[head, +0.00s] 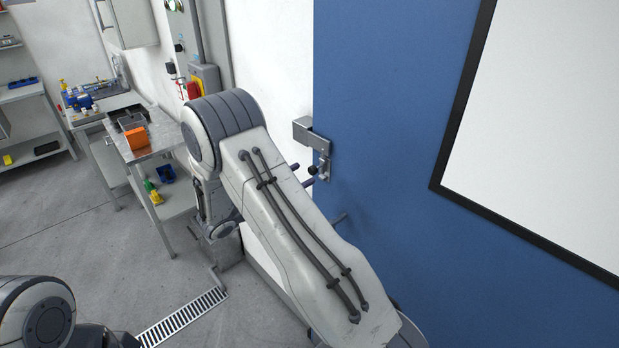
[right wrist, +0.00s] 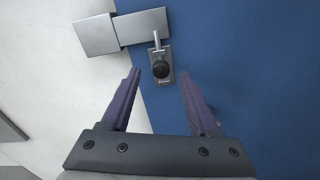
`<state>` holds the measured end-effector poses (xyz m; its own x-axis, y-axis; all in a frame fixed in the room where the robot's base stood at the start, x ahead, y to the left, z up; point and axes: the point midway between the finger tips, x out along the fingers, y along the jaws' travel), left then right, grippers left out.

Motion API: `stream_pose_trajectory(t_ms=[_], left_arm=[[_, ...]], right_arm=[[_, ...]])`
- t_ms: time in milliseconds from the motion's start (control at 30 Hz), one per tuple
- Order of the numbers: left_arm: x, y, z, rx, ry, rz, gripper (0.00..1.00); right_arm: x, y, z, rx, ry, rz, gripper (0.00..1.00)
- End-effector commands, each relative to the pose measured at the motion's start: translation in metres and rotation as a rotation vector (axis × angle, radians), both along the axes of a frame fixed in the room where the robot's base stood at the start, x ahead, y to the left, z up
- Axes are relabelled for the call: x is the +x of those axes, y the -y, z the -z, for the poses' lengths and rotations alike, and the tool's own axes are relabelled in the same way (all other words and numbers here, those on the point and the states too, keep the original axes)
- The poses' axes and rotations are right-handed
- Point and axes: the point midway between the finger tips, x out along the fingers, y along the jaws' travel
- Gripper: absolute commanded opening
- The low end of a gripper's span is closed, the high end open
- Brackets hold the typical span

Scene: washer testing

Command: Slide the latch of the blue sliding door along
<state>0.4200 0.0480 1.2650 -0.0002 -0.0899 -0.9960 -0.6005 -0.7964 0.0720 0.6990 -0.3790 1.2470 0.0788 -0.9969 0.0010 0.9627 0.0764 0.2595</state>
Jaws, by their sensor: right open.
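The blue sliding door (head: 385,110) fills the middle and right of the head view. Near its left edge is a metal latch (head: 324,164) with a round black knob, below a silver bracket (head: 312,134) that reaches past the door edge. In the right wrist view the latch knob (right wrist: 160,69) lies between the fingertips of my right gripper (right wrist: 159,74), which is open, with blue or white showing beside each finger. I cannot tell how far the fingertips are from the door. In the head view my right arm hides most of this gripper. My left gripper is out of view.
A white panel with a black frame (head: 437,160) is on the door's right. A white wall (head: 260,60) stands left of the door edge. A workbench (head: 160,132) with an orange box (head: 137,139) is farther left. A floor grate (head: 185,318) lies below.

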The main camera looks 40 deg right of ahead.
Motion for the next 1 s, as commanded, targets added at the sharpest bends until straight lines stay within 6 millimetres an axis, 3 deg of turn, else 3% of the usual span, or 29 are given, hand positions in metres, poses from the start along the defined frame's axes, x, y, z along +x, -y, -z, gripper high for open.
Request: stream_pose_trajectory(t_ms=[100,300,1000], left_arm=[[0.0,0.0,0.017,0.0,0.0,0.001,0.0],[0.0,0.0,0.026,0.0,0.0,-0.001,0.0],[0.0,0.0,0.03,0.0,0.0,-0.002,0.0]], right_arm=[[-0.001,-0.024,0.004,-0.001,0.003,-0.004,0.61],[-0.003,-0.047,0.001,-0.001,0.002,-0.002,0.61],[-0.011,-0.056,0.002,0.037,0.015,0.014,0.61]])
